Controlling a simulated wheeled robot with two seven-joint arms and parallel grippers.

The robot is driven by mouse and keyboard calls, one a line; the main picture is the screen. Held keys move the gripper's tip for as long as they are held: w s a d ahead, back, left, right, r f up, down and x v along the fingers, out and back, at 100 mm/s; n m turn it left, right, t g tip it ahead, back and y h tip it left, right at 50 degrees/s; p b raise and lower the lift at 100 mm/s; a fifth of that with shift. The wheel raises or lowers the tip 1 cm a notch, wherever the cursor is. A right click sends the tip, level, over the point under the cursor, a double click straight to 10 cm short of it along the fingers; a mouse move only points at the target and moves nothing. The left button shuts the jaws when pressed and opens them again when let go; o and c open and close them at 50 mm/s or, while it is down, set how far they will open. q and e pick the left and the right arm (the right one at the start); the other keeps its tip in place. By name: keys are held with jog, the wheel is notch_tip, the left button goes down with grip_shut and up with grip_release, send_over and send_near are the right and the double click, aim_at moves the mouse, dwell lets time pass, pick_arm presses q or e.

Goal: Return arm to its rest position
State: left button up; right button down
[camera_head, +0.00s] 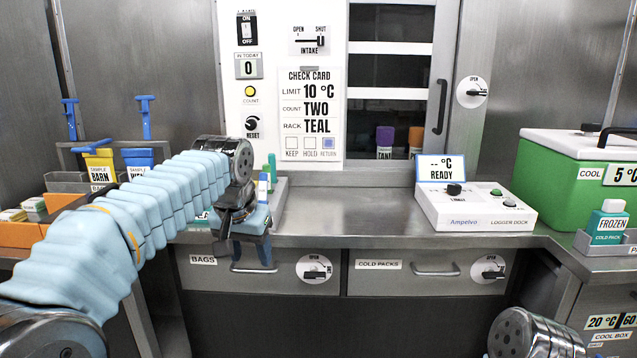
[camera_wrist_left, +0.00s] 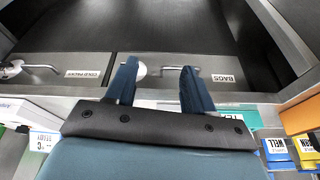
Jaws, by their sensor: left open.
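My left arm, in a light blue ribbed sleeve, reaches in from the left in the head view. My left gripper (camera_head: 252,256) hangs at the counter's front edge, before the BAGS drawer, with its fingers pointing down. In the left wrist view its two blue fingers (camera_wrist_left: 158,85) stand apart with nothing between them. The arm and gripper hide part of the rack (camera_head: 280,188) on the counter behind. Of my right arm, only a round metal joint shows at the lower right; its gripper is out of view.
The steel counter (camera_head: 350,212) is clear between the rack and the white logger dock (camera_head: 476,209). Below are the BAGS drawer (camera_head: 203,275) and COLD PACKS drawer (camera_head: 385,283). A green cool box (camera_head: 560,180) stands right. Orange bins (camera_head: 20,234) and sample boxes (camera_head: 98,166) stand left.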

pick_arm(q)
notch_tip(320, 180, down, 32)
jog(key=g, duration=0.2)
jog(key=s+d+f+n+g+h, duration=0.1)
jog(key=s+d+f+n+h, duration=0.1)
jog(key=s+f, duration=1.8)
jog(key=s+n+h, duration=0.1)
jog(key=s, duration=0.2)
jog(key=shift+n, duration=0.4)
jog(key=shift+s, duration=0.1)
